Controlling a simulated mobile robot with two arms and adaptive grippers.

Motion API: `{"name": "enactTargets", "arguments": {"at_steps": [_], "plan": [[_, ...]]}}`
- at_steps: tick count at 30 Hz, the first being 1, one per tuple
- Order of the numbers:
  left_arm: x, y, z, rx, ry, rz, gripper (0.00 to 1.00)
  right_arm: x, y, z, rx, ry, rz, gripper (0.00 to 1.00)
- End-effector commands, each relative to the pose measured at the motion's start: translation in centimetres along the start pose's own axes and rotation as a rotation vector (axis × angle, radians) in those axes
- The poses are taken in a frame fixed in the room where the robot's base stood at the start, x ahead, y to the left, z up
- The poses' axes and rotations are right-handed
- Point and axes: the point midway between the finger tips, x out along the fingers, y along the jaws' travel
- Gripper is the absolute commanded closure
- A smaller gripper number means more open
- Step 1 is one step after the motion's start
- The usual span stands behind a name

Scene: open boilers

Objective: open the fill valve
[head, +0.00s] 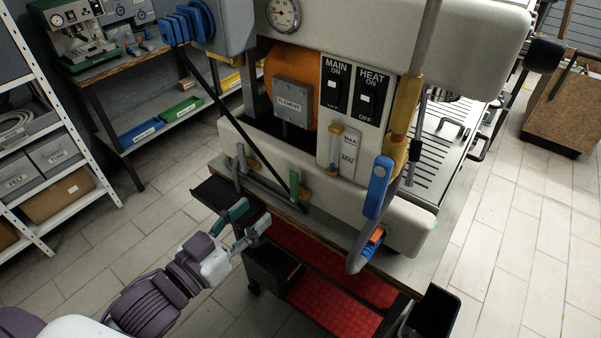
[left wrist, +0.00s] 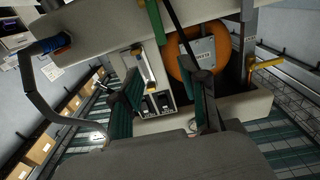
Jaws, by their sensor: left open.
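The open boiler machine (head: 300,150) carries several handles, and I see no label naming the fill valve. A green lever (head: 294,186) stands upright on the pipe along the front edge; it also shows in the left wrist view (left wrist: 155,22). A larger blue lever (head: 378,187) sits to its right on a pipe; a blue grip also shows in the left wrist view (left wrist: 50,45). My left gripper (head: 250,216) is open and empty, left of and below the green lever, apart from it. Its teal fingers spread in the left wrist view (left wrist: 168,78). My right gripper is not in view.
A MAX/MIN sight gauge (head: 345,150), MAIN and HEAT switches (head: 354,92) and an orange boiler (head: 288,66) are on the machine. A thin black rod crosses its front. A red shelf (head: 345,300) lies below. Shelving (head: 45,150) stands left; floor between is clear.

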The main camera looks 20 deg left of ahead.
Motion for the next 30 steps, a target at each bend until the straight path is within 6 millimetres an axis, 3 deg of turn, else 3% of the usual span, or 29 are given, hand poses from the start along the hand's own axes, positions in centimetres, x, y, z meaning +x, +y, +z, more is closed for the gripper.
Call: {"name": "enactTargets", "arguments": {"at_steps": [5, 9, 19, 24, 30], "plan": [[2.0, -0.1, -0.3, 0.001, 0.006, 0.0, 0.56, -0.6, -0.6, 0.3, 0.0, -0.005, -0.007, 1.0], [4.8, -0.1, -0.5, 0.002, 0.005, -0.001, 0.56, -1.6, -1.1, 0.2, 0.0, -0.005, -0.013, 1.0], [11.3, 0.0, -0.4, 0.002, 0.002, 0.0, 0.56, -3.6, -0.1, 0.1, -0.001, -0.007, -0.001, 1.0], [13.1, 0.0, -0.1, 0.001, 0.001, -0.001, 0.56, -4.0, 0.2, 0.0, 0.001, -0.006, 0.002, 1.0], [13.6, 0.0, 0.0, 0.002, 0.0, 0.001, 0.56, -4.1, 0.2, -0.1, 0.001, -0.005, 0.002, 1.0]]}}
